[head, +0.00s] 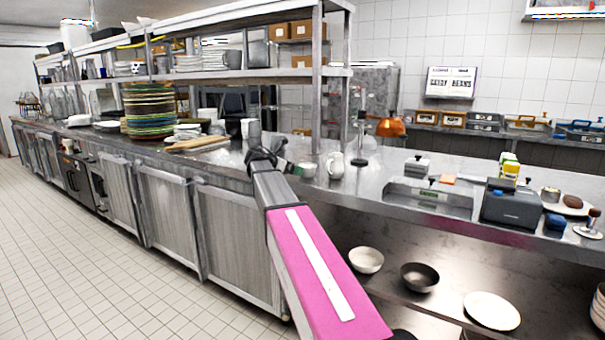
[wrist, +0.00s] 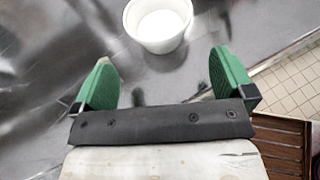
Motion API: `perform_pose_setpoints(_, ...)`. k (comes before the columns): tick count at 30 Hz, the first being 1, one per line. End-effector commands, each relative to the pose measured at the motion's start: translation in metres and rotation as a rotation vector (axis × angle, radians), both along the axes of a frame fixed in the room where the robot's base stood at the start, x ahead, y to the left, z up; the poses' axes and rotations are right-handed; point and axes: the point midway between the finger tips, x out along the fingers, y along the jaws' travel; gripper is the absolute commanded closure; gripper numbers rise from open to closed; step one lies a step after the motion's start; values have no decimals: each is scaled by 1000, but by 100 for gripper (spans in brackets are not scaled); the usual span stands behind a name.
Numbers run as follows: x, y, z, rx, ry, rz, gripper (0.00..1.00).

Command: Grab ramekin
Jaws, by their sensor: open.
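The white ramekin (wrist: 160,38) stands upright on the steel counter in the wrist view, just beyond my fingertips and roughly midway between their lines. The top edge of the picture cuts it off. In the head view a small white cup shape (head: 307,170), which appears to be the ramekin, sits on the counter just right of my gripper (head: 285,167). My gripper shows in the wrist view (wrist: 162,80) with its two green fingers wide apart and nothing between them. The ramekin is not touched by either finger, as far as I can see.
A white jug (head: 335,165) stands close to the right of the ramekin. A shelf post (head: 316,90) rises behind it. Wooden boards (head: 196,144) and stacked plates (head: 150,108) lie to the left. A grey scale-like box (head: 512,205) stands farther right.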

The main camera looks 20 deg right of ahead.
Motion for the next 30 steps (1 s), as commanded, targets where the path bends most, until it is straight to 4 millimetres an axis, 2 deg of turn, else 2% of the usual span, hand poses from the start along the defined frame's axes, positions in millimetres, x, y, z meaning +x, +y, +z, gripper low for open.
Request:
perform_pose_setpoints(3, 5, -16, -7, 1, 0, -1, 0)
perform_pose_setpoints(11, 10, -31, -10, 1, -2, -1, 0)
perform_pose_setpoints(19, 20, -66, -17, 2, -1, -1, 0)
perform_pose_setpoints(27, 21, -71, -20, 3, -2, 0, 0)
perform_pose_setpoints(28, 21, -71, -20, 3, -2, 0, 3)
perform_pose_setpoints(30, 21, -71, -20, 3, -2, 0, 26)
